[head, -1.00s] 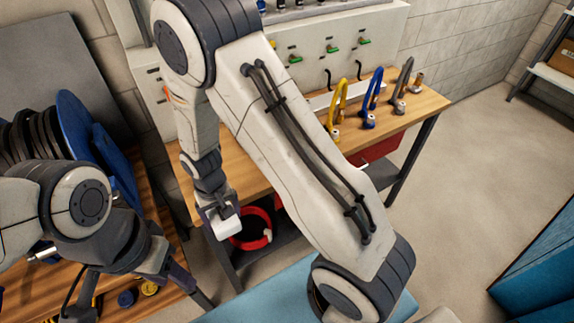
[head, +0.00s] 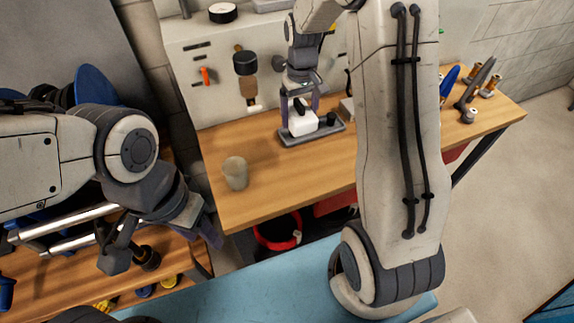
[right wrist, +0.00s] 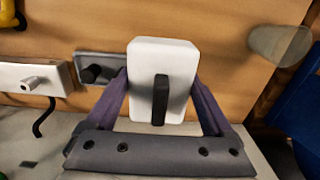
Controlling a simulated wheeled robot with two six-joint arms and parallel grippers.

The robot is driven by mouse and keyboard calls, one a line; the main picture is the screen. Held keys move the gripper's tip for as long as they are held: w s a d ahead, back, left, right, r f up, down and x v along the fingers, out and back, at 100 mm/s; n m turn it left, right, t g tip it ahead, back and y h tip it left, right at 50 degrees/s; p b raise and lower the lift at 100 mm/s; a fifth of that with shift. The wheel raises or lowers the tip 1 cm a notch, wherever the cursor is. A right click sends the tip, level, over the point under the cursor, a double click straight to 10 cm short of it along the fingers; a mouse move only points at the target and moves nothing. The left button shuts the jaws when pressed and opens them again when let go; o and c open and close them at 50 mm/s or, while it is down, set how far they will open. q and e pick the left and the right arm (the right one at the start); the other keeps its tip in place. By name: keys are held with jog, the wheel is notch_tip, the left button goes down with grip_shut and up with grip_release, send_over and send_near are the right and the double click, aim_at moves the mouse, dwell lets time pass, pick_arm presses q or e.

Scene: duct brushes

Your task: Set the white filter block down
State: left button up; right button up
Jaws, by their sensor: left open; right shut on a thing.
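The white filter block (head: 302,123) is in my right gripper (head: 300,104), which is shut on it, in the head view. It also fills the middle of the right wrist view (right wrist: 176,60), with a dark bar (right wrist: 160,100) on its near face, between my two fingers. The block is at the left part of a shallow grey tray (head: 290,140) on the wooden bench; the tray also shows beside it in the right wrist view (right wrist: 118,62). I cannot tell whether block and tray touch. My left gripper (head: 163,246) is open and empty at the left.
A greyish cup (head: 236,173) stands on the wooden bench (head: 265,205), left of the tray. A black knob (head: 330,118) stands at the tray's right end. A white panel (head: 205,60) rises behind. Bench between cup and tray is clear.

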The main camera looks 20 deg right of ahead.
jog(key=p, duration=0.1)
send_over(290, 175)
notch_tip(290, 175, down, 6)
jog(key=shift+f, duration=0.1)
notch_tip(290, 175, down, 4)
jog(key=shift+r+p, duration=0.15)
jog(key=shift+p, duration=0.25)
jog(key=shift+f, duration=0.2)
jog(key=o, duration=1.1)
jog(key=shift+r, duration=0.15)
